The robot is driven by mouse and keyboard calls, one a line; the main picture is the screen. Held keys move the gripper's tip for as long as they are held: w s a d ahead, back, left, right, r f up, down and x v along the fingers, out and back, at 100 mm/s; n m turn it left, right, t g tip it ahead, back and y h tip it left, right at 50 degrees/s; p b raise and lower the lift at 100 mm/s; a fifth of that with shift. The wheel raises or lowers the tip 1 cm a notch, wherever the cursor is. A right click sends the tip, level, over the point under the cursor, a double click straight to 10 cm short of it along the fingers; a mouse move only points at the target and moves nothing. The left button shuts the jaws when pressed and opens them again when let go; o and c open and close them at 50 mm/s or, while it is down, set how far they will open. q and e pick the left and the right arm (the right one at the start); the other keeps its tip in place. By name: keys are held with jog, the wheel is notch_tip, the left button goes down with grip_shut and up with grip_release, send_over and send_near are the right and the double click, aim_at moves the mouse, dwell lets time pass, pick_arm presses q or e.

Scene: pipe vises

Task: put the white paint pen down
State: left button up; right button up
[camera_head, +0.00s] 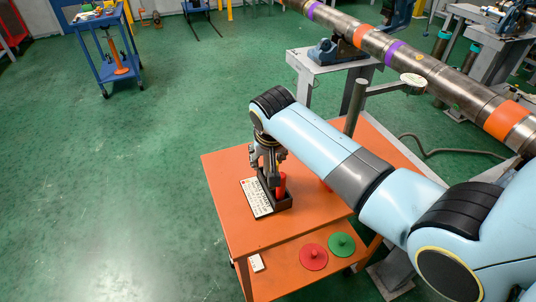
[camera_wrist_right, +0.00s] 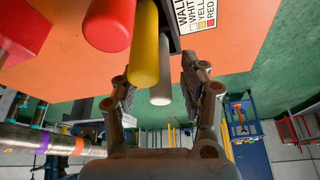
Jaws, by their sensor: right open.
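The white paint pen (camera_wrist_right: 160,92) shows in the right wrist view as a pale rounded end, partly covered by the yellow pen (camera_wrist_right: 145,50). It lies in the gap between the fingers of my right gripper (camera_wrist_right: 160,98), which is open with nothing clamped. A red pen (camera_wrist_right: 107,24) is beside the yellow one. In the head view my right gripper (camera_head: 267,160) points down over the dark pen holder (camera_head: 287,203) on the orange table, and the red pen (camera_head: 281,184) stands there. The white pen's lower end is hidden. My left gripper is out of view.
A printed label card (camera_head: 256,198) is at the holder's left side. The orange table (camera_head: 226,172) has bare top around it. Red (camera_head: 313,256) and green (camera_head: 341,245) discs lie on the lower shelf. A large banded pipe (camera_head: 430,68) on stands crosses the upper right.

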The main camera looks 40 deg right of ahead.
jog(key=p+v, duration=0.1)
jog(key=v, duration=1.1)
jog(key=s+a+r+n+y, duration=0.1)
jog(key=s+r+n, duration=0.15)
jog(key=s, duration=0.85)
jog(key=s+r+n, duration=0.1)
jog(key=s+n, duration=0.3)
jog(key=s, duration=0.7)
notch_tip(320, 180, down, 33)
jog(key=s+d+g+b, duration=0.1)
jog(key=d+g+b, duration=0.1)
jog(key=b, duration=0.5)
jog(key=s+f+b, duration=0.3)
jog(key=s+f, duration=0.6)
jog(key=f, duration=0.3)
jog(key=s+d+f+g+b, duration=0.1)
jog(key=s+f+b, duration=0.3)
jog(key=s+f, duration=0.6)
jog(key=shift+s+d+f, duration=0.15)
jog(key=shift+d+f, duration=0.1)
jog(key=shift+f, duration=0.7)
